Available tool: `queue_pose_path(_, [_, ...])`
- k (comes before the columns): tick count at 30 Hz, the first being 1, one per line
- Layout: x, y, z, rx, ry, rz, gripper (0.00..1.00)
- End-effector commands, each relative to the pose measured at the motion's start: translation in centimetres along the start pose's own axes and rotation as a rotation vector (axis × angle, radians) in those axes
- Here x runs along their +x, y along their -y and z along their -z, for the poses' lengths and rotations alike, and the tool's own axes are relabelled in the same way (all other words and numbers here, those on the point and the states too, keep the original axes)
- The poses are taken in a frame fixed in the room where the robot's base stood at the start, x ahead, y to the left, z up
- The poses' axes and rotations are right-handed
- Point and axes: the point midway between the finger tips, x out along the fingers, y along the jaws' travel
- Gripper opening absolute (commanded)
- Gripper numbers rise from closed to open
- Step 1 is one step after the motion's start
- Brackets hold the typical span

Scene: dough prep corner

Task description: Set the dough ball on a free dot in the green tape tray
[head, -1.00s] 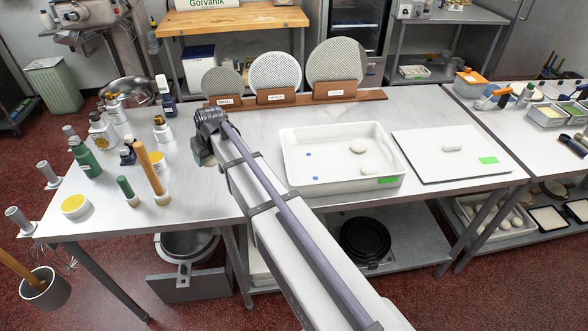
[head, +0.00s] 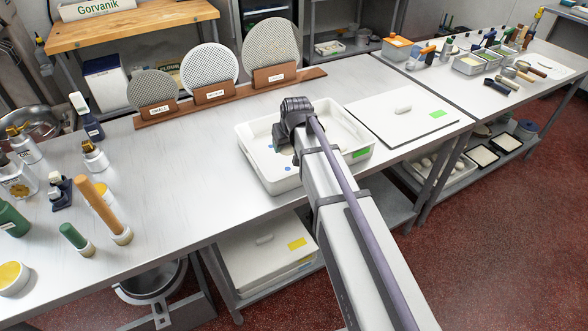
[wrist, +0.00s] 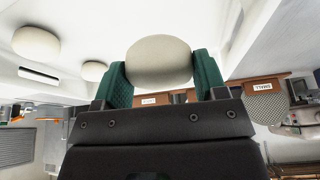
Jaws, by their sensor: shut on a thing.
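The white tray (head: 285,184) with green tape (head: 361,153) on its front wall stands on the steel table. My gripper (wrist: 160,68) is shut on a pale dough ball (wrist: 158,58), held between its green fingers in the wrist view. A blue dot (head: 288,168) shows near the tray's front left. Two other dough balls, one large (wrist: 36,43) and one farther off (wrist: 95,70), show in the wrist view; the arm hides them in the head view.
A white lidded board (head: 405,112) with its own green tape lies right of the tray. A wooden rack (head: 230,97) with round mesh screens stands behind. Bottles and a wooden-handled tool (head: 103,208) stand at the left. The table between is clear.

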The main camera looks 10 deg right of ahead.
Motion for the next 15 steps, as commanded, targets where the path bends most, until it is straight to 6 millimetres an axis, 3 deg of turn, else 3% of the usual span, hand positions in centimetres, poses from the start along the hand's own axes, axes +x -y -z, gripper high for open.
queue_pose_path(1, [2.6, 0.0, -1.1, 0.000, 0.000, 0.000, 0.40])
queue_pose_path(3, [3.8, 0.0, -1.6, 0.000, 0.000, 0.000, 0.40])
queue_pose_path(8, [3.9, 0.0, -1.6, 0.000, 0.000, 0.000, 0.40])
queue_pose_path(15, [7.5, 0.0, -3.1, -0.001, 0.000, 0.000, 0.40])
